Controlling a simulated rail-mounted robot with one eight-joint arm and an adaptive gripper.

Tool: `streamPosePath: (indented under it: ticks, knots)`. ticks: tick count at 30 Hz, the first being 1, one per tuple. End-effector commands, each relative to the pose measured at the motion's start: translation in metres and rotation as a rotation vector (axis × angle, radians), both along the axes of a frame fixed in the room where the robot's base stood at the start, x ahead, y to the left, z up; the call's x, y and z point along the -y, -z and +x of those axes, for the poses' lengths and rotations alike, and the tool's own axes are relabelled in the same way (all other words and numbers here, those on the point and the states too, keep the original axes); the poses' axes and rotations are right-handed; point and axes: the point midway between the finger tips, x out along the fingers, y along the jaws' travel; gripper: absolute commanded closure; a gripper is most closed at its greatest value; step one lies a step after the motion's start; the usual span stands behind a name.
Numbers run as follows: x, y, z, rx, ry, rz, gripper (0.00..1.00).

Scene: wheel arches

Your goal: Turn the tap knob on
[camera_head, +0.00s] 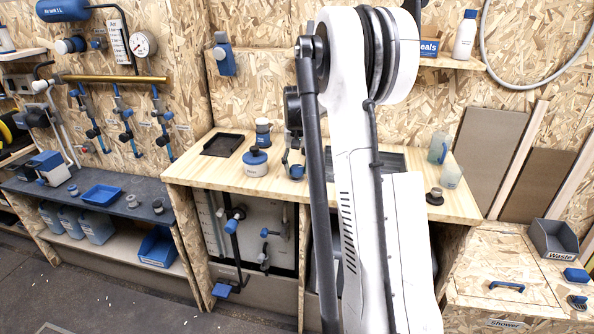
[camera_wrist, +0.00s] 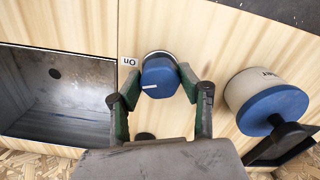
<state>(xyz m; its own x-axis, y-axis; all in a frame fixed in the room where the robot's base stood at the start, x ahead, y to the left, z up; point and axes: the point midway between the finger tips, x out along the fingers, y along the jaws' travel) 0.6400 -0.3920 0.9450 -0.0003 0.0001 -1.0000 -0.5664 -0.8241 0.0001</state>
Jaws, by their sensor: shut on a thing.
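The blue tap knob (camera_wrist: 159,77) stands on the pale wooden counter in the wrist view, with a white mark on its face pointing left. A small "On" label (camera_wrist: 131,62) lies beside it, up and to the left of the mark. My gripper (camera_wrist: 157,84) is shut on the knob, with one green-lined finger at its left and one at its right. In the head view my own arm covers much of the counter around the knob.
A cream pot with a blue lid (camera_wrist: 262,98) stands close to the right of my gripper in the wrist view. A metal basin (camera_wrist: 65,95) is sunk in the counter at left. Cups (camera_head: 444,160) stand at the counter's right end in the head view.

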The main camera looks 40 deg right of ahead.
Motion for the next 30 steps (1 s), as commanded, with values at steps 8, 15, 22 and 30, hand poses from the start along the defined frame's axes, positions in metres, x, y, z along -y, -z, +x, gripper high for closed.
streamPosePath:
  ticks: [8, 15, 22, 30]
  knots:
    - [0.0002, 0.0003, 0.0002, 0.001, 0.208, -0.001, 0.89]
    - [0.0003, -0.0001, 0.0002, 0.001, 0.318, -0.001, 0.89]
    - [0.0003, -0.0005, 0.0002, 0.001, 0.363, -0.001, 0.89]
    - [0.0003, -0.0006, 0.0002, 0.001, 0.369, -0.001, 0.89]
